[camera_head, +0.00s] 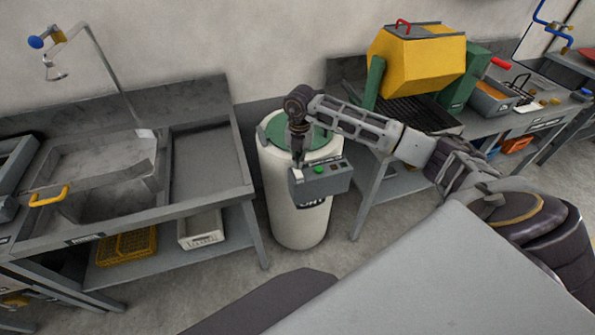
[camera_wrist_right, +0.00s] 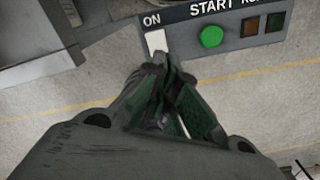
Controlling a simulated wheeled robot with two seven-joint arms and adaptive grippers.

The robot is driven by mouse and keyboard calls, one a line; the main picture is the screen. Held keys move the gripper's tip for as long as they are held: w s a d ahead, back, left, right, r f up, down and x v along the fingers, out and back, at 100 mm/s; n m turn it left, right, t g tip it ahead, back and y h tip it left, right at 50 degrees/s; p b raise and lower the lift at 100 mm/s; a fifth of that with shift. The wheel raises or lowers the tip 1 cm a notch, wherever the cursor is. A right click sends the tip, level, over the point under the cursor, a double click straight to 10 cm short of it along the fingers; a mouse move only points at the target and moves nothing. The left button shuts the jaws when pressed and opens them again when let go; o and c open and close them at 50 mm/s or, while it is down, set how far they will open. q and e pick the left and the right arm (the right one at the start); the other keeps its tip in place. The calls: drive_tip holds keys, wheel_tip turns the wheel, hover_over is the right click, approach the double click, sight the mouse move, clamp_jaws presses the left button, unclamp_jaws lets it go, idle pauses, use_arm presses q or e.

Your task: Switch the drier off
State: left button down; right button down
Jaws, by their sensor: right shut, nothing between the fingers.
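The drier (camera_head: 290,215) is a white upright cylinder with a green lid (camera_head: 312,136), standing between the sink bench and the right bench. Its grey control box (camera_head: 325,181) is on the front. In the right wrist view the box carries a white rocker switch (camera_wrist_right: 156,41) under the word ON, with a green START button (camera_wrist_right: 210,37) to its right. My right gripper (camera_head: 298,162) points down at the left end of the box. Its shut, empty fingertips (camera_wrist_right: 160,62) are at the switch's lower edge; I cannot tell whether they touch. My left gripper is not in view.
A steel sink bench (camera_head: 205,165) stands to the left, with a yellow crate (camera_head: 126,246) and a white tray (camera_head: 201,229) on its lower shelf. A yellow tumbler (camera_head: 415,62) on green supports stands on the right bench. Two dark lamps (camera_wrist_right: 262,25) sit right of the START button.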

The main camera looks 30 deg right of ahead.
drive_tip(key=shift+r, duration=0.5)
idle(0.3)
